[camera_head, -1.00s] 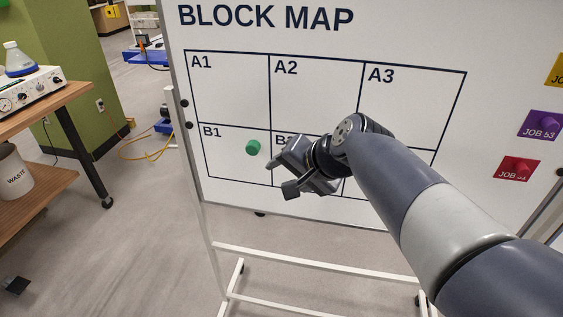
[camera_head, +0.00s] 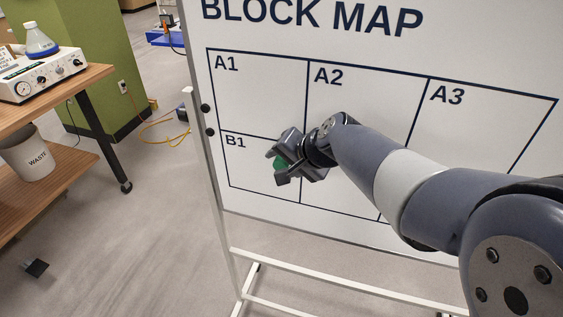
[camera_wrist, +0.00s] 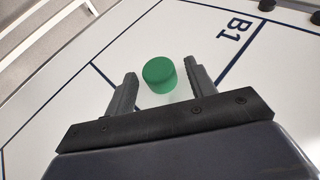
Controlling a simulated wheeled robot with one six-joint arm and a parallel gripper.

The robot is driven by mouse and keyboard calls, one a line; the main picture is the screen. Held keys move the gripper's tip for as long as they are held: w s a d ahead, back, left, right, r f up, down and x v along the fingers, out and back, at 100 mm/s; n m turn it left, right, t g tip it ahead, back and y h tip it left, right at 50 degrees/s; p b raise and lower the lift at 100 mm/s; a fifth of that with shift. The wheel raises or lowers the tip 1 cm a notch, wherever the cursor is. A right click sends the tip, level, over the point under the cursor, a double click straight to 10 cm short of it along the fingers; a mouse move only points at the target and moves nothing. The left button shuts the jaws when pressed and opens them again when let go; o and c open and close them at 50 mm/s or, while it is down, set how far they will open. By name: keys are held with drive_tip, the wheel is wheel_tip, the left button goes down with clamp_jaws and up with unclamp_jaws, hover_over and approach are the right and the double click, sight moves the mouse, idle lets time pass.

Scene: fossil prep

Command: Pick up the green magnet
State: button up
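The green magnet (camera_wrist: 160,75) is a short round cylinder on the whiteboard (camera_head: 258,95), in the cell labelled B1. In the head view the magnet (camera_head: 280,163) is partly hidden by my gripper (camera_head: 277,167). In the wrist view my gripper (camera_wrist: 160,82) is open, with one finger on each side of the magnet near the fingertips.
A wooden bench (camera_head: 88,82) with a flask (camera_head: 40,42) and an instrument box (camera_head: 42,76) stands at the left. A waste bin (camera_head: 28,155) sits on its lower shelf. The board's white stand (camera_head: 330,283) runs below. The floor between bench and board is mostly clear.

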sight(284, 162)
drive_tip(key=c, duration=0.9)
drive_tip(key=shift+r, duration=0.1)
drive_tip(key=shift+s+r, duration=0.15)
drive_tip(key=shift+r, duration=0.1)
wheel_tip(284, 162, up, 7)
drive_tip(key=shift+f, duration=0.1)
drive_tip(key=s+a+b, duration=0.1)
drive_tip(key=s+a, duration=0.2)
drive_tip(key=s, duration=0.6)
drive_tip(key=s+a+b, duration=0.2)
drive_tip(key=s+a, duration=0.1)
drive_tip(key=s, duration=0.6)
drive_tip(key=shift+s+a+f, duration=0.2)
drive_tip(key=shift+s+a, duration=0.1)
drive_tip(key=shift+a, duration=0.1)
